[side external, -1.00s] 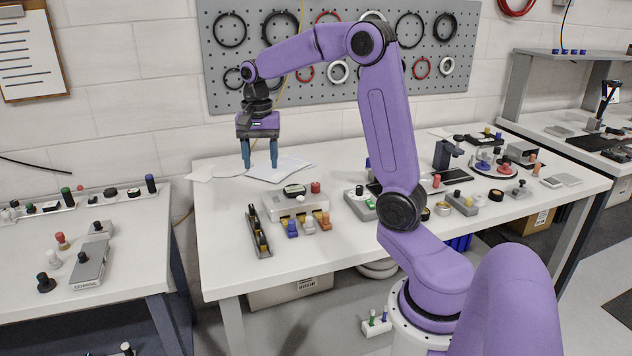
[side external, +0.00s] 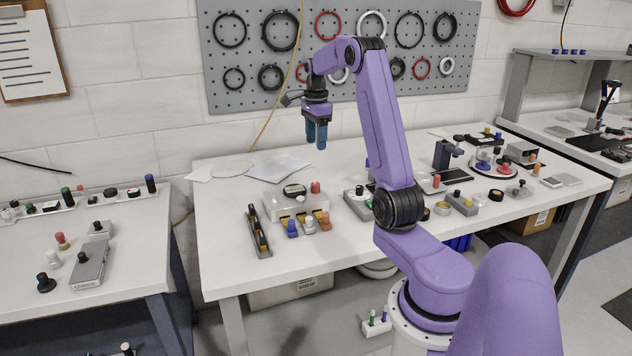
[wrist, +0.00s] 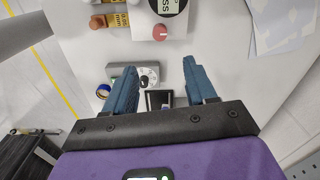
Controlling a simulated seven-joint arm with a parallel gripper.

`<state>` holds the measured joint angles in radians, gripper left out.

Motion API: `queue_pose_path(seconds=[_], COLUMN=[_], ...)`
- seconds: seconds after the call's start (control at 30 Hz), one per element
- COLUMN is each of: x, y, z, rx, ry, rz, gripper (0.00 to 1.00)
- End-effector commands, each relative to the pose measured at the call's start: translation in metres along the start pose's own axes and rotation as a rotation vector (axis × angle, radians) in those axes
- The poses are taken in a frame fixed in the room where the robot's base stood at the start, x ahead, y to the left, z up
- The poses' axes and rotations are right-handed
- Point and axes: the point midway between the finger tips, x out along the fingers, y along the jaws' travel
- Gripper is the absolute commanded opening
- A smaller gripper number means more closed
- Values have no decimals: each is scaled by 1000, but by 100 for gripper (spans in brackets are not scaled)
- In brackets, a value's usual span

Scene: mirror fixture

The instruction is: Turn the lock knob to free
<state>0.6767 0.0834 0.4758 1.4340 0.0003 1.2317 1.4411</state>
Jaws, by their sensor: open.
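My gripper (side external: 316,146) hangs open and empty above the back of the table. In the wrist view its two blue fingers (wrist: 158,66) are spread apart, with nothing between them. Below them in that view is a grey fixture (wrist: 121,72) with a white dial and a dark knob (wrist: 145,80). A dark framed square, perhaps the mirror, lies beside it, partly hidden by my gripper. The grey fixture (side external: 354,207) also shows in the side view, partly behind my arm. A red knob (wrist: 160,32) sits on a white box (wrist: 141,22). I cannot tell which knob is the lock knob.
In the side view, the white box (side external: 279,201) stands left of the grey fixture, with several coloured plugs in front. A black rack (side external: 258,232) is at its left. Paper sheets (side external: 280,167) lie behind. More fixtures crowd the table's right side.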

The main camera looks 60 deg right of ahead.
Motion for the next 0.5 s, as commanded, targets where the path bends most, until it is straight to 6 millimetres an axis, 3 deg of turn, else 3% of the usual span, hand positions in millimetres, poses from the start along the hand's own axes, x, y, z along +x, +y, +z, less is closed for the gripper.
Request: queue_pose_path(seconds=[0.5], x=[99], y=[1], z=[0], rx=[-2], ry=[-2], rz=[4], gripper=[56])
